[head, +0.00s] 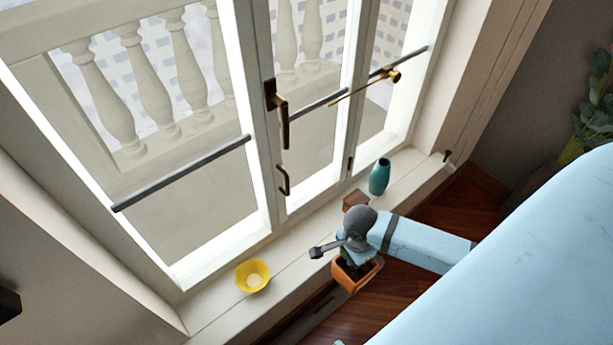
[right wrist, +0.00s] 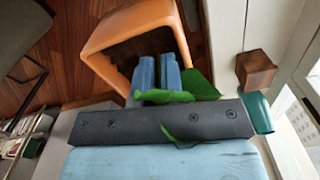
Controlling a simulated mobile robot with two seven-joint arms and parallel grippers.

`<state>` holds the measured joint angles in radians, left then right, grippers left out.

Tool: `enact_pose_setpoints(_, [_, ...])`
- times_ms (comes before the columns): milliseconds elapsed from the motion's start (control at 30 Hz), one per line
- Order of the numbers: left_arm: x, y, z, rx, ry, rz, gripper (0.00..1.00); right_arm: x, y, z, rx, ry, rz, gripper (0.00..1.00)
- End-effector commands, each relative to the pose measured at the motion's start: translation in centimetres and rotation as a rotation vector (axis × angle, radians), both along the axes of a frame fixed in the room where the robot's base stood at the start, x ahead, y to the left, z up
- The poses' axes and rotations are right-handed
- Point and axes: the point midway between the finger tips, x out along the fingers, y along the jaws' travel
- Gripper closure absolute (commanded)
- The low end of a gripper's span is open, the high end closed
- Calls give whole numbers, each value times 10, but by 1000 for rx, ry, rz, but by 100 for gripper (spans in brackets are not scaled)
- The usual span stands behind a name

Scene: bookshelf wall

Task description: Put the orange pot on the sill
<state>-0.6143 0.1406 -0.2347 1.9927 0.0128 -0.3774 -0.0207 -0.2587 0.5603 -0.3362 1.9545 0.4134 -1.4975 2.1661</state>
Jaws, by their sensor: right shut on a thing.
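The orange pot (head: 347,280) hangs at the sill's front edge in the head view, with dark wood floor below it. I cannot tell whether it touches the sill. My right gripper (head: 356,259) is over the pot's mouth. In the right wrist view the orange pot (right wrist: 121,32) shows its open mouth, with the blue fingers of my right gripper (right wrist: 158,76) close together in it and green leaves around them. The exact grip point is partly hidden by leaves. The pale sill (head: 222,312) runs diagonally below the window.
On the sill stand a yellow bowl (head: 252,276) to the left, and a brown block (head: 355,200) and a teal vase (head: 379,177) to the right. Bare sill lies between bowl and block. The window handle (head: 283,122) juts out above.

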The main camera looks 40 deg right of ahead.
Motion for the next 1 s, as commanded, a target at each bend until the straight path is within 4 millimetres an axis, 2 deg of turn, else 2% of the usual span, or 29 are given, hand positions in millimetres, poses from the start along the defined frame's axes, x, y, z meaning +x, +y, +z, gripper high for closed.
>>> enact_pose_setpoints(33, [0, 0, 0, 0, 0, 0, 100, 15, 1, 2, 0, -6, -1, 100])
enact_pose_setpoints(400, [0, -1, 0, -1, 0, 0, 100, 109, 9, 2, 1, -4, 0, 100])
enact_pose_setpoints(700, [0, -1, -1, -2, 0, 0, 100, 172, 14, 2, 0, -3, -1, 100])
enact_pose_setpoints(733, [0, -1, -1, -2, 0, 0, 100, 177, 14, 2, 0, -4, -1, 100])
enact_pose_setpoints(833, [0, -1, -2, -2, 0, 1, 100, 174, 14, -15, -1, 2, 1, 100])
enact_pose_setpoints(1000, [0, -1, -3, -2, 0, 1, 100, 174, 14, -29, 0, 0, 1, 100])
